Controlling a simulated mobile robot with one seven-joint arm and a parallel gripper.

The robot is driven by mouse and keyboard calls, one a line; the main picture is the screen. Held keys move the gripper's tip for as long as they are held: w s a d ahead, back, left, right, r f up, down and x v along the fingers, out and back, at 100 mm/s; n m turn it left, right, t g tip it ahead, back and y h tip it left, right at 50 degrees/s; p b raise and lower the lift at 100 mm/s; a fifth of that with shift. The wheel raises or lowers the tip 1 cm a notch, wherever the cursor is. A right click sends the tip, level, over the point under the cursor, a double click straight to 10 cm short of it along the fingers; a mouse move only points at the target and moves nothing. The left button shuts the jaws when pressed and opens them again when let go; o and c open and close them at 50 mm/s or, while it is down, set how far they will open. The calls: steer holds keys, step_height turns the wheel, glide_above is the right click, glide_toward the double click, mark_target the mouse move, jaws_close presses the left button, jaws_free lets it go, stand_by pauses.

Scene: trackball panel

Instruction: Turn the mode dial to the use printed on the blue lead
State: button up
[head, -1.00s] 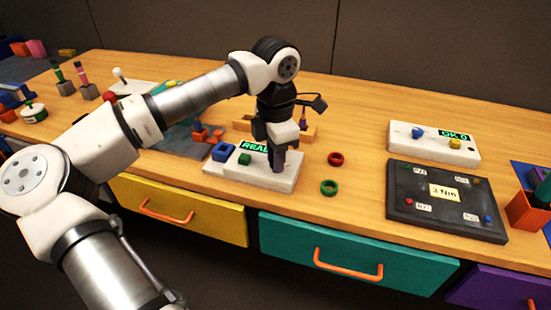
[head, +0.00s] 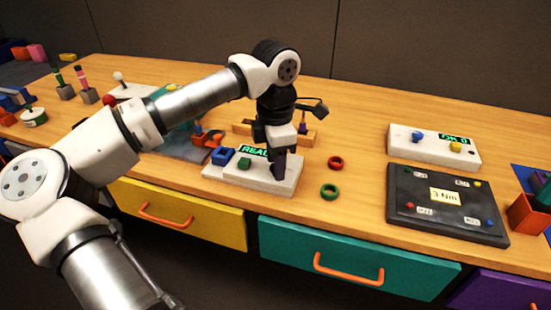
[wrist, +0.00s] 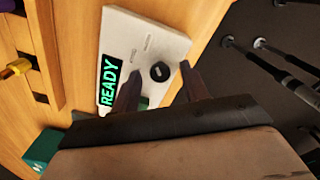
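The white panel (head: 212,170) with a lit green READY display (head: 253,151) lies near the front of the bench. In the wrist view, a black round knob (wrist: 160,72), apparently the mode dial, sits on this panel (wrist: 125,35) beside the display (wrist: 109,81). Small print beside the knob is unreadable. My gripper (wrist: 160,68) is open, one finger on either side of the knob; contact cannot be told. In the head view my gripper (head: 279,175) is low over the panel's right part and hides the knob. No lead is clearly identified as the blue one.
A dark board (head: 440,210) labelled 3 Nm and a white box (head: 405,146) stand farther right.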

step_height(320, 180, up, 14)
stand_by(0.7)
steer(key=shift+f, duration=0.1)
